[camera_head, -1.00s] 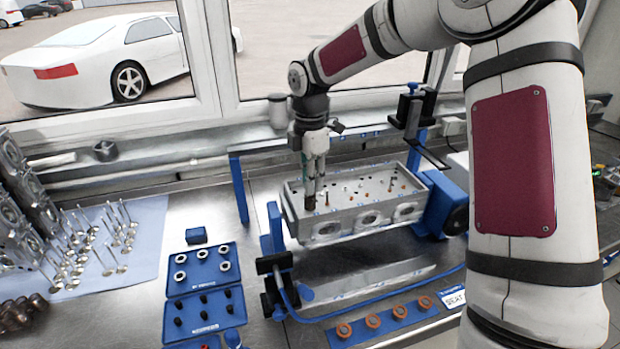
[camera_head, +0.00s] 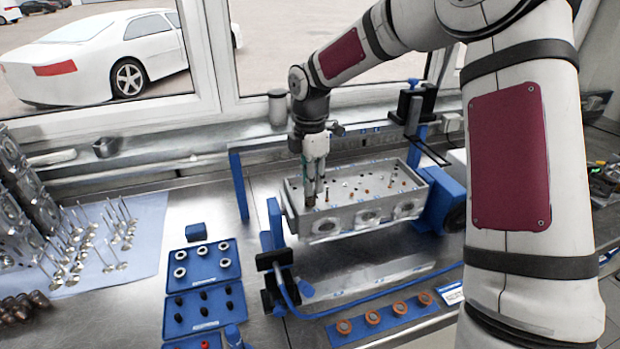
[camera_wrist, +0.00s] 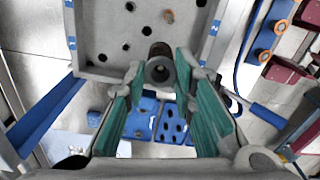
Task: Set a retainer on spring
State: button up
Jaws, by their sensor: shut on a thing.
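My gripper (camera_wrist: 160,72) is shut on a small dark grey round part (camera_wrist: 160,69) with a hole in its middle, which looks like the retainer. A dark cylindrical shape (camera_wrist: 158,49) shows just behind it in the wrist view; I cannot tell whether this is the spring or whether the two touch. In the head view my gripper (camera_head: 313,198) points down at the left end of the grey cylinder head (camera_head: 365,215). The fingers hide the held part there.
The cylinder head sits in a blue stand (camera_head: 274,228). A blue tray (camera_head: 204,262) holds grey rings and black parts. A blue strip (camera_head: 357,328) carries several orange-brown round parts at the front.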

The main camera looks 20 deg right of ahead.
jog(key=shift+f, duration=0.2)
jog(key=o, duration=0.9)
